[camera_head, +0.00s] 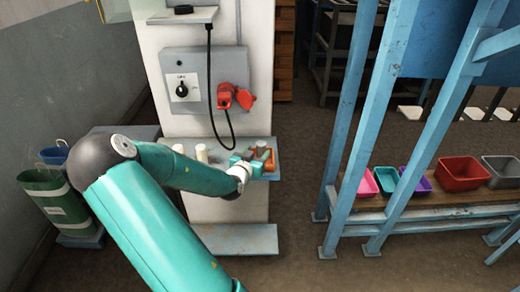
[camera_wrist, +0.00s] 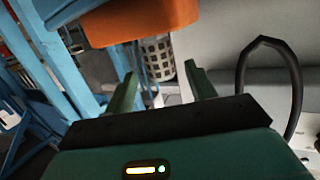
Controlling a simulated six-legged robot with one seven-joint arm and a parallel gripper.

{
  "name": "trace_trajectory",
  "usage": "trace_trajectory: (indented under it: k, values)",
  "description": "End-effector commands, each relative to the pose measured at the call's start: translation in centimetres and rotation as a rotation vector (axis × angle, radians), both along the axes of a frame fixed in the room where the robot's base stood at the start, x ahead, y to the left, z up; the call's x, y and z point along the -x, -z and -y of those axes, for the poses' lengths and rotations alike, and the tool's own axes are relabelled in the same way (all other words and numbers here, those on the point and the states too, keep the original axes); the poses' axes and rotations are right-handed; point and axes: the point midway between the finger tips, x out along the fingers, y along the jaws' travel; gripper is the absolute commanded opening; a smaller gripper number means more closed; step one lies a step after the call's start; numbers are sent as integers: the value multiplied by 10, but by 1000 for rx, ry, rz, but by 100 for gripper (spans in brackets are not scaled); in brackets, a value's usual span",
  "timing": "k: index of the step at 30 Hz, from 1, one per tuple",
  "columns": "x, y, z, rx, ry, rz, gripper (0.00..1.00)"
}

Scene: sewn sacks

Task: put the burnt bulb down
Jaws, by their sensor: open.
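My gripper (camera_head: 254,163) is at the small grey shelf (camera_head: 274,174) on the white column, at the shelf's right part. In the wrist view my gripper (camera_wrist: 160,82) shows its two green fingers spread apart, with nothing held between them. I cannot make out the burnt bulb for certain in either view. Small pale cylinders (camera_head: 202,152) stand on the left part of the shelf. A grey cylinder (camera_head: 261,147) and an orange item (camera_head: 271,160) are close to my fingers, partly hidden by them. A large orange surface (camera_wrist: 140,22) lies beyond the fingers in the wrist view.
A switch box (camera_head: 183,86) with a red plug (camera_head: 232,96) and a hanging black cable (camera_head: 213,110) is above the shelf. Blue posts (camera_head: 355,120) and a bench with coloured bins (camera_head: 460,172) stand to the right.

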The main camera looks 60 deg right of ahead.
Motion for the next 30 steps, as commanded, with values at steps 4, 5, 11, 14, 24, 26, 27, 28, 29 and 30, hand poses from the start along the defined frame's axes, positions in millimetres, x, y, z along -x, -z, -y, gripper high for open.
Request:
trace_trajectory:
  k: [4, 5, 11, 14, 24, 26, 27, 28, 29, 30]
  values:
    - [1, -5, -35, -2, -4, 2, 55]
    - [2, -6, -41, -2, -4, 1, 55]
    - [4, -10, -69, -1, -2, 1, 55]
    - [6, -11, -75, -1, -1, 0, 55]
    - [-3, -5, -83, -53, -19, 14, 55]
    - [-13, 2, -92, -118, -43, 28, 55]
    - [-23, 8, -101, -174, -66, 40, 55]
    - [-32, 12, -110, -223, -90, 48, 55]
    - [-41, 16, -120, -274, -115, 57, 55]
    - [-54, 20, -135, -345, -156, 64, 55]
